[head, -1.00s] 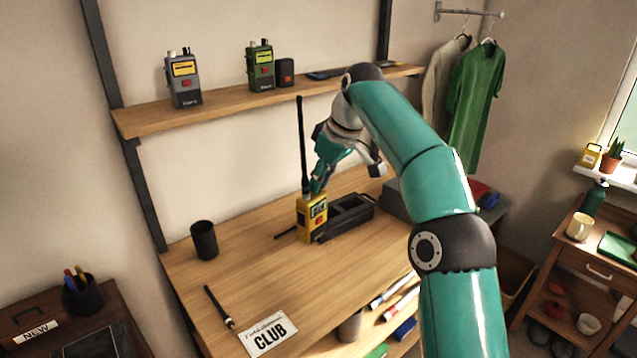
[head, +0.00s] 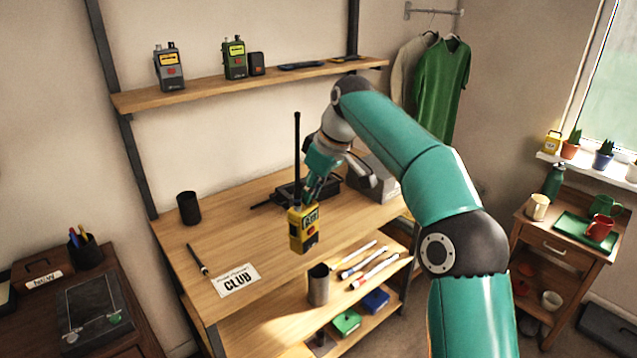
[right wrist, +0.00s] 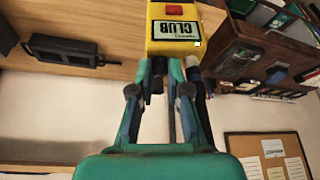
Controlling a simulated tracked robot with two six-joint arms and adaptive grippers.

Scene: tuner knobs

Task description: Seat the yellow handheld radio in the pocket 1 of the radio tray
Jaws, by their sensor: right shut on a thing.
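The yellow handheld radio (head: 302,232) is upright with a long black antenna. My right gripper (head: 312,188) is shut on its top part and holds it near the desk's front edge, apart from the tray. Which pocket is which cannot be told. My left gripper is out of view.
The wooden desk (head: 205,240) holds a black cup (head: 189,208), a CLUB card (head: 236,281) and a loose antenna (head: 197,260). A grey box (head: 374,177) stands right of the tray. Above is a shelf (head: 200,92) with a grey radio (head: 169,68) and a green one (head: 234,59).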

